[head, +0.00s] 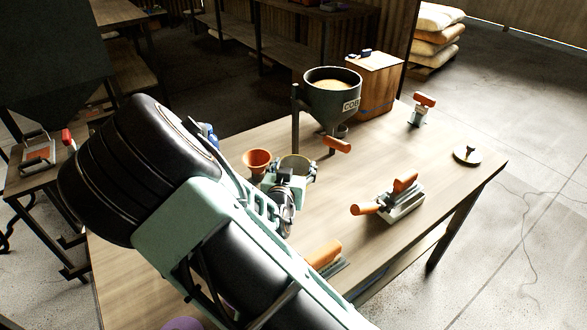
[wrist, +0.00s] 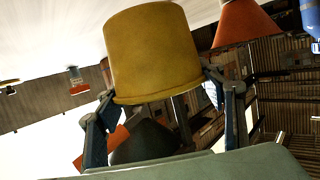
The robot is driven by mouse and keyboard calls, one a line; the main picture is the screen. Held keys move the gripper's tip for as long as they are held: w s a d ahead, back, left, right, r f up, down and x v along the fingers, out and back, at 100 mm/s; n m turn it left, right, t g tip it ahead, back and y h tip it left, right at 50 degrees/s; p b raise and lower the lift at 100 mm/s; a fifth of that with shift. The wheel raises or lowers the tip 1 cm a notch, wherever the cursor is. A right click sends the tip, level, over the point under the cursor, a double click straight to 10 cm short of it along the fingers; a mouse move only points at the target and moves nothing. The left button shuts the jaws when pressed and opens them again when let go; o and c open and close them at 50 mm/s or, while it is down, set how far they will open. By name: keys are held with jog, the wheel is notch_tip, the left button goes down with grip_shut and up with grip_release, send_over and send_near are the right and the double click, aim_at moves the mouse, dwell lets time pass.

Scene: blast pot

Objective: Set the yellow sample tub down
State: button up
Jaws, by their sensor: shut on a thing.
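The yellow sample tub (wrist: 155,52) fills the upper middle of the wrist view. My gripper (wrist: 162,95) is shut on it, with one finger at each side. In the head view my gripper (head: 290,183) is over the wooden table (head: 343,178), left of its middle. The round rim of the tub (head: 297,162) shows just behind the gripper there, and the rest is mostly hidden by my fingers and wrist. I cannot tell whether the tub's base touches the tabletop.
An orange funnel-shaped cup (head: 257,158) stands close left of the tub. The grey hopper (head: 333,95) on its stand is behind, with an orange handle (head: 337,145). An orange-handled clamp (head: 402,197) is to the right. A round black-knobbed disc (head: 467,154) lies near the right edge. Tabletop between is clear.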

jog(key=s+d+r+p, duration=0.5)
jog(key=s+r+p, duration=0.3)
jog(key=r, duration=0.1)
jog(key=shift+s+p, duration=0.15)
jog(key=shift+p, duration=0.25)
